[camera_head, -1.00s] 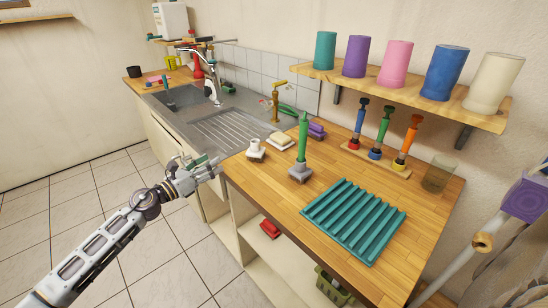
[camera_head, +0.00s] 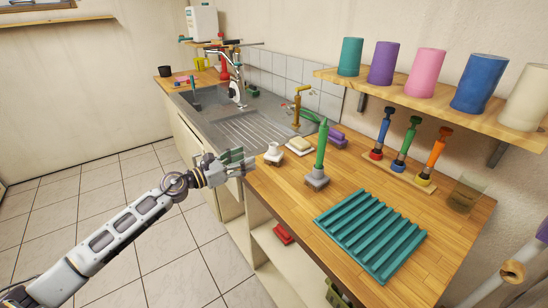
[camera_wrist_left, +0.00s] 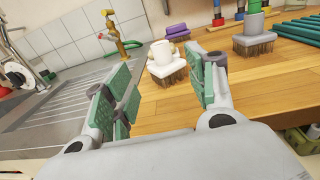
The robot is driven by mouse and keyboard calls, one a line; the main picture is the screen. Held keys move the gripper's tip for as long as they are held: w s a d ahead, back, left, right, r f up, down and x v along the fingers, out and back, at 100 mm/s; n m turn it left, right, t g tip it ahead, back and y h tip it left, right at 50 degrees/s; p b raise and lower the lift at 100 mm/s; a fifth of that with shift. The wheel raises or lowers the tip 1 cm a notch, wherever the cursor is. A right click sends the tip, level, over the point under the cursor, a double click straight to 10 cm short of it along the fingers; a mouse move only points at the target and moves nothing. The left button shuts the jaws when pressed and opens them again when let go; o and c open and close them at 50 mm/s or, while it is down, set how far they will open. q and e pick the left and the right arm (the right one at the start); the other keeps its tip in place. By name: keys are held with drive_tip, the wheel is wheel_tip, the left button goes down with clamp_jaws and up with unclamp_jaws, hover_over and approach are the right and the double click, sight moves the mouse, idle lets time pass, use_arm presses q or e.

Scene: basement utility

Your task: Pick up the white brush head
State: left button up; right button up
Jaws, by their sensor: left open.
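The white brush head (camera_head: 273,153) stands upright near the left edge of the wooden counter, beside the sink. In the left wrist view the white brush head (camera_wrist_left: 165,63) shows a round socket on top and bristles below, resting on the wood. My left gripper (camera_head: 246,163) is just left of it at the counter edge. In the left wrist view my left gripper (camera_wrist_left: 158,90) has its green-padded fingers apart, with nothing between them. The brush head lies beyond the fingertips, in the gap between them. My right gripper is not in view.
A grey brush head with a green handle (camera_head: 318,169) stands to the right. A cream block (camera_head: 299,146) and a purple brush (camera_head: 336,138) are behind. A teal ribbed tray (camera_head: 370,232) covers the front right. A brass tap (camera_head: 298,105) stands at the sink (camera_head: 238,127).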

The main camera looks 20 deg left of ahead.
sight(274, 154)
use_arm(q)
drive_tip(key=shift+p+x, duration=0.3)
drive_tip(key=shift+x, duration=1.15)
drive_tip(key=shift+w+d+r, duration=0.1)
drive_tip(key=shift+w, duration=0.1)
drive_tip(key=shift+x, duration=0.8)
drive_tip(key=shift+w+d+p, duration=0.3)
drive_tip(key=shift+w+d, duration=0.05)
drive_tip(key=shift+w, duration=0.1)
drive_tip(key=shift+w+d, duration=0.25)
drive_tip(key=shift+w, duration=0.1)
drive_tip(key=shift+w+d, duration=0.2)
drive_tip(key=shift+w, duration=0.05)
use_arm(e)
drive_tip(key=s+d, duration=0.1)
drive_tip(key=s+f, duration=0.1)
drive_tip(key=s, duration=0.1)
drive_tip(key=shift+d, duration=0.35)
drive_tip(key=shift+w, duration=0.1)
use_arm(q)
drive_tip(key=shift+w+d, duration=0.1)
